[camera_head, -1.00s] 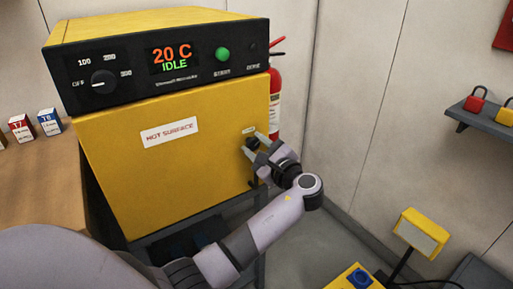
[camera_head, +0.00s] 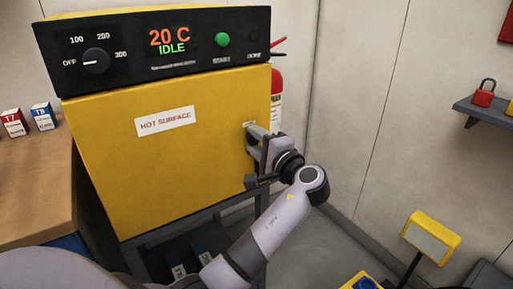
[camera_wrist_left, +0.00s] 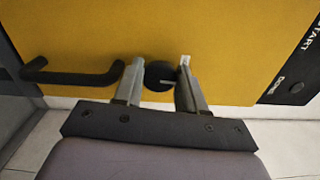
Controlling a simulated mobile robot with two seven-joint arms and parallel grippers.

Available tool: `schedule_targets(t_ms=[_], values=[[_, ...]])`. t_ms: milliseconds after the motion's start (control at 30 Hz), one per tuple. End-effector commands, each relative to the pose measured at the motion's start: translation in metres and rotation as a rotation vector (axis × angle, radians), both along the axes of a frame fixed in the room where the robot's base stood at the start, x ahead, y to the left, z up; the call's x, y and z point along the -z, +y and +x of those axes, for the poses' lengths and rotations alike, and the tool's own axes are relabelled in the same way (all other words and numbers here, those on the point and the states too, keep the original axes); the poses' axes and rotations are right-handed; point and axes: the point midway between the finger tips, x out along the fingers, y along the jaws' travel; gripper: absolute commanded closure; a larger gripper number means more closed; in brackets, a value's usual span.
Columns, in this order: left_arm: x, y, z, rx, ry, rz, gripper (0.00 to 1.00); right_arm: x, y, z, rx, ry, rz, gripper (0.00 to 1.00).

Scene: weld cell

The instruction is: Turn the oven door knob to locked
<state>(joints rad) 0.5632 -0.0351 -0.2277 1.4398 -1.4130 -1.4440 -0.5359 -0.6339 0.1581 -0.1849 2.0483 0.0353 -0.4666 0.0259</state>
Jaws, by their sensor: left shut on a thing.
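The yellow oven (camera_head: 180,175) stands with its front door facing me, and its display reads 20 C IDLE. In the left wrist view the round black door knob (camera_wrist_left: 159,74) sits between my left gripper's fingers (camera_wrist_left: 159,82), and the gripper is shut on it. A short pale mark on the knob points right in that view, toward the control panel side. In the head view my left gripper (camera_head: 256,140) is at the right edge of the door and hides the knob. My right gripper is not in view.
A black bar handle (camera_wrist_left: 75,76) is beside the knob in the wrist view. The black control panel (camera_head: 125,72) is above the door. A red extinguisher (camera_head: 276,92) stands behind the oven's right side. A yellow-framed box (camera_head: 431,237) is at lower right.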

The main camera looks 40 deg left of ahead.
Motion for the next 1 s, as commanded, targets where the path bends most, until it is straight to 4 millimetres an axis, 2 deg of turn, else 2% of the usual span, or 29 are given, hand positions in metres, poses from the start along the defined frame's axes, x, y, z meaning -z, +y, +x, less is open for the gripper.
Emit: schedule_targets(t_ms=[300, 800, 833, 900, 1000], values=[[0.0015, -0.0003, 0.0002, 0.001, -0.099, -0.043, 0.9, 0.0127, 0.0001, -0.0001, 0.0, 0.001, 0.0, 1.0], [0.0004, -0.0003, 0.0003, 0.001, -0.115, -0.05, 0.9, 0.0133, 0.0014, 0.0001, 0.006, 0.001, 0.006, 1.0], [0.0004, -0.0003, 0.0003, 0.001, -0.115, -0.05, 0.57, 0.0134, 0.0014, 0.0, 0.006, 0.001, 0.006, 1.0], [0.0004, -0.0003, 0.0002, 0.001, -0.115, -0.049, 0.36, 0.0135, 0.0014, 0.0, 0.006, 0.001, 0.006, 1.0], [0.0004, -0.0002, 0.0002, 0.001, -0.114, -0.048, 0.36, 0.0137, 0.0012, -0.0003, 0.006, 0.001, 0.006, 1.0]])
